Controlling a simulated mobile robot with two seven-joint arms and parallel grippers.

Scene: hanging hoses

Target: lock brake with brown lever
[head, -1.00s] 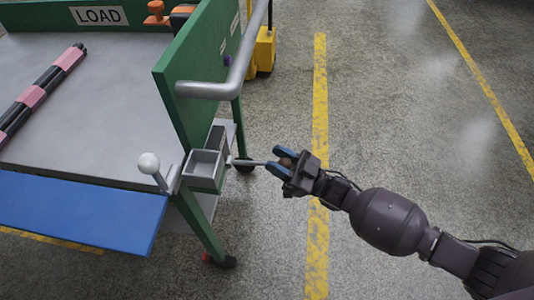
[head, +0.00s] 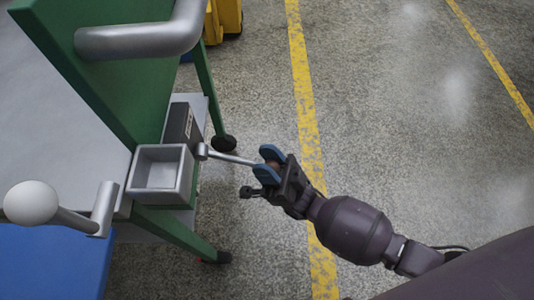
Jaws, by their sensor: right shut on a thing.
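The brake lever is a thin grey rod (head: 230,158) that sticks out to the right from a pivot on the cart's side, beside a small grey open tray. Its brown knob (head: 271,162) shows between the blue fingertips of my right gripper (head: 268,163). My right gripper is shut on this knob, and the fingers hide part of it. The rod lies close to level in the picture, tipping slightly down toward the gripper. My left gripper is not in view.
The green cart panel (head: 95,75) and grey handle bar (head: 140,40) rise at upper left. The grey tray (head: 160,185) sits close left of the lever. A white ball knob (head: 32,203) on a grey lever stands at lower left. Open floor lies right.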

